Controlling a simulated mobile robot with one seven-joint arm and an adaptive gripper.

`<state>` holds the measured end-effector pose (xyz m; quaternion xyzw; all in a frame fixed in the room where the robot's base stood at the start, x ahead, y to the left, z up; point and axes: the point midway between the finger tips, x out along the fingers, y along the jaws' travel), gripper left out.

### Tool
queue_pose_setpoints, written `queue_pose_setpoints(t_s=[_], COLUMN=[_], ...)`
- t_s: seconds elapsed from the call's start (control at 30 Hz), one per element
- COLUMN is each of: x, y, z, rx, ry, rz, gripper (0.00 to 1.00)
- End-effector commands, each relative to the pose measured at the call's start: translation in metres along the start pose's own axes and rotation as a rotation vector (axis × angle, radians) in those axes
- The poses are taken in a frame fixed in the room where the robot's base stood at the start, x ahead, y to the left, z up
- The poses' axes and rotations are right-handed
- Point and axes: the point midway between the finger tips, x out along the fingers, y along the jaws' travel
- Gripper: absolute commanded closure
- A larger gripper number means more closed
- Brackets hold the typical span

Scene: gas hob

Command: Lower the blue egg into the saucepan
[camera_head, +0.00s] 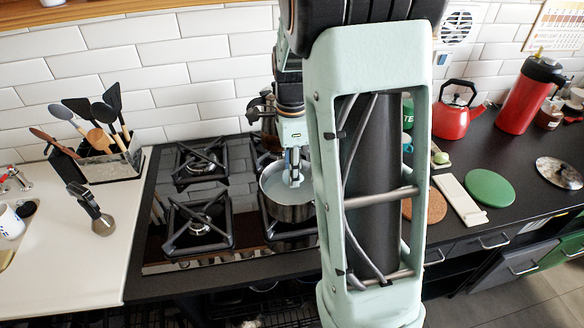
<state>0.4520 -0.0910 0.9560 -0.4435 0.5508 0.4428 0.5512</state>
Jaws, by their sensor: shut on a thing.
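The saucepan (289,212) is a silver pan with pale liquid in it, on the front right burner of the hob, partly hidden by my arm. My gripper (292,180) points down over the pan's opening, with its fingertips at or just above the liquid as seen from here. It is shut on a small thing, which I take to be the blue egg. The egg is too small and too covered by the fingers to make out clearly, and I cannot tell whether it touches the liquid.
The black gas hob (185,262) has other bare burners at left. A utensil holder (110,160) stands on the white counter. A red kettle (452,118), red flask (527,95), green disc (490,187) and white board (459,199) are at right. My arm hides the middle.

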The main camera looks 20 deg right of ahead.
Motion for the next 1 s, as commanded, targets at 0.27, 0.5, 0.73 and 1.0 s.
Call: queue_pose_setpoints(t_s=[0.27,0.5,0.73,1.0], x=[0.026,0.041,0.046,0.046], y=[0.001,0.001,0.001,0.0], z=[0.0,0.0,0.0,0.0], rx=[0.0,0.0,0.0,0.0], ry=[0.0,0.0,0.0,0.0], rz=[0.002,0.002,0.001,0.001], gripper=[0.81,0.81,0.81,0.81])
